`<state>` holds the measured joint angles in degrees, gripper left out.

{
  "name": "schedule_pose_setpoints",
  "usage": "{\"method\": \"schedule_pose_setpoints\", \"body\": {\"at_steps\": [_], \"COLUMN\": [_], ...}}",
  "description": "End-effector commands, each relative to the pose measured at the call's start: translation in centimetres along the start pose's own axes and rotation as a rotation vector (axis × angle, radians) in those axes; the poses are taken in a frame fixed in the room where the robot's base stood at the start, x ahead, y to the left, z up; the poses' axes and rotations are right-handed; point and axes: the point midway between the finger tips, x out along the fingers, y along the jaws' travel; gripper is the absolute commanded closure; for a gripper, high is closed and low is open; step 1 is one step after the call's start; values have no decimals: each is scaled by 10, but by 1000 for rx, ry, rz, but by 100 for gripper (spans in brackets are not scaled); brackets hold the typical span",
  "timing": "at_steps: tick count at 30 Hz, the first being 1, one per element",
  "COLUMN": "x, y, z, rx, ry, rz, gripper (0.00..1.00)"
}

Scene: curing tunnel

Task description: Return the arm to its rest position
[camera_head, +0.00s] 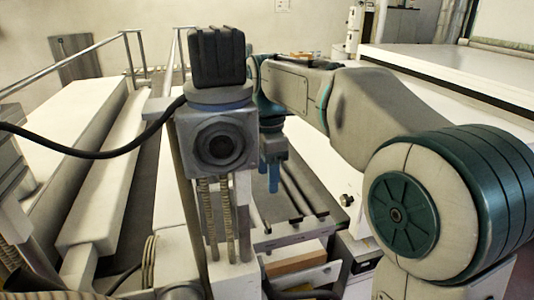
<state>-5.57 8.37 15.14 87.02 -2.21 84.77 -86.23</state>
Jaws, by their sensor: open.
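My arm (375,110) reaches from the large round shoulder joint at the right across to the middle of the view, then bends downward. My gripper (271,178) hangs with blue fingers pointing down above a dark, slatted surface (305,205). It is open, and nothing shows between its fingers.
The post carries a black block (217,57) on top, and a black cable (90,153) runs left from it. Long pale beams (95,170) and a metal rail (62,62) lie at left. A wide white bench (460,65) stands at back right.

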Motion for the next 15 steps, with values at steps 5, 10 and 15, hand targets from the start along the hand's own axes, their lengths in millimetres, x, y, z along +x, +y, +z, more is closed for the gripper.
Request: {"method": "schedule_pose_setpoints", "body": {"at_steps": [5, 10, 15], "x": [6, 24, 51], "y": [-31, -83, -138], "z": [16, 41, 62], "rx": [255, 682, 1123], "ry": [-19, -14, 34], "rz": [44, 123, 201], "gripper": [44, 44, 44]}}
